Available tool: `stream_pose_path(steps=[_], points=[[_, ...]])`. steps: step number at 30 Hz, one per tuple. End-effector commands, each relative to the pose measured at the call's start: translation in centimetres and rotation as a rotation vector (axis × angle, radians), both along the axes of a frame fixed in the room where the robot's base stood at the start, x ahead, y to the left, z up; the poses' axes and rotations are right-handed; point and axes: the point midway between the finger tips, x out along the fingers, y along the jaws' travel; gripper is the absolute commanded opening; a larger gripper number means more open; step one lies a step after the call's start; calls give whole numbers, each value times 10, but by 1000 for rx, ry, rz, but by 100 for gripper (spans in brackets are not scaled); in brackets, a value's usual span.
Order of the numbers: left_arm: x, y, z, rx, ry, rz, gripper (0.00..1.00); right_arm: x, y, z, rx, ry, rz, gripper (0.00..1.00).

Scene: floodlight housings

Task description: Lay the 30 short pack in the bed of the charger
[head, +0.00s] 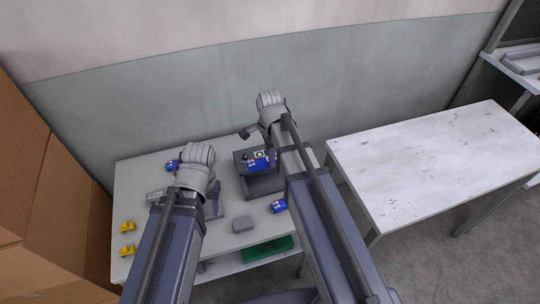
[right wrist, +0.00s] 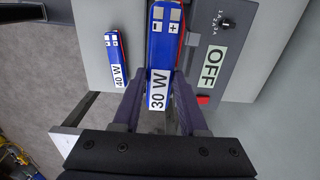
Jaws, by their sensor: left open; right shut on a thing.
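A blue pack labelled 30 W (right wrist: 158,90) sits between the fingers of my right gripper (right wrist: 157,108), which is shut on it. In the head view this blue pack (head: 258,166) shows over the dark grey charger (head: 262,187), partly behind my right arm. The charger's panel (right wrist: 228,50), with a dial and an OFF label, lies just right of the pack in the wrist view. I cannot tell whether the pack touches the bed. My left gripper (head: 212,207) is open over the left part of the table, partly hidden by its arm.
A blue 40 W pack (right wrist: 116,62) lies near the table's front edge. Another blue pack (head: 172,165) lies at the back left. A bare white table (head: 430,165) stands right.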

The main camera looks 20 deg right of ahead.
Motion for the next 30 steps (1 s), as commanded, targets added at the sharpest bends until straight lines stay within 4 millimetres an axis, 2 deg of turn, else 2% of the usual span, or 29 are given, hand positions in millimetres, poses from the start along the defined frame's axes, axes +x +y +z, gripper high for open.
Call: stream_pose_path(steps=[17,23,30], points=[[0,0,-1,0,0,0,50,0,0,-1,0,0,-18,0],[0,0,-11,0,0,0,50,0,0,-11,0,0,-17,0],[0,0,-32,0,0,0,50,0,0,-32,0,0,-17,0]])
